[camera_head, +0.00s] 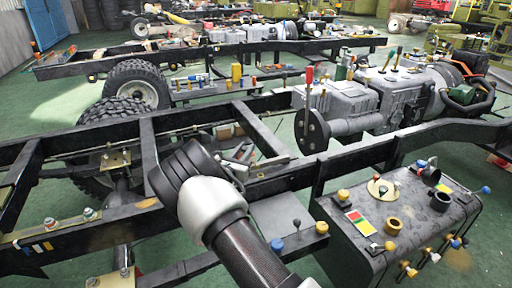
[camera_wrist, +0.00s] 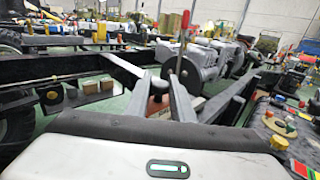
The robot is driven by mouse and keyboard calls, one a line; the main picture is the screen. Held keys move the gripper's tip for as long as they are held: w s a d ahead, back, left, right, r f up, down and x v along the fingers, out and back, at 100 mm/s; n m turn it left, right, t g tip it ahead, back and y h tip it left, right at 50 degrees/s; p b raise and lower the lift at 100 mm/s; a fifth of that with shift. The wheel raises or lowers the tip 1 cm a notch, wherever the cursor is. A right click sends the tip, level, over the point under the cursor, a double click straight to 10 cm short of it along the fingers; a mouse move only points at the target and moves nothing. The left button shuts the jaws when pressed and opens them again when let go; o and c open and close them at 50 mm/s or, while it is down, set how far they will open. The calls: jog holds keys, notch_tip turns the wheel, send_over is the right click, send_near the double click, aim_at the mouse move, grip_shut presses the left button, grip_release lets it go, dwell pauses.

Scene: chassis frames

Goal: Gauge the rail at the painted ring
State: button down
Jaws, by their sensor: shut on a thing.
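The near black chassis rail (camera_head: 90,230) runs from the lower left toward the upper right of the head view. My gripper (camera_head: 236,164) is at the end of my white and black wrist, above the frame near this rail. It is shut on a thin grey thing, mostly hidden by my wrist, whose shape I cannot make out. In the wrist view my pale gripper housing (camera_wrist: 160,158) fills the bottom, and dark grey bars (camera_wrist: 184,102) rise beyond it. I cannot make out a painted ring on the rail in either view.
A dark box (camera_head: 425,215) with coloured knobs stands at the right. A grey gearbox (camera_head: 350,100) and a red-handled lever (camera_head: 308,85) sit behind the near rail; the lever also shows in the wrist view (camera_wrist: 183,30). Tyres (camera_head: 135,85) and another chassis stand farther back.

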jog(key=a, duration=0.2)
jog(key=s+a, duration=0.1)
jog(key=a, duration=0.1)
jog(key=s+a, duration=0.1)
jog(key=a, duration=0.2)
jog(key=shift+s, duration=0.15)
jog(key=c, duration=1.6)
grip_release()
jog(key=shift+o, duration=0.2)
jog(key=p+v, duration=0.2)
jog(key=v, duration=1.5)
jog(key=shift+s+p, duration=0.2)
jog(key=shift+p, duration=0.15)
jog(key=shift+d+r, duration=0.1)
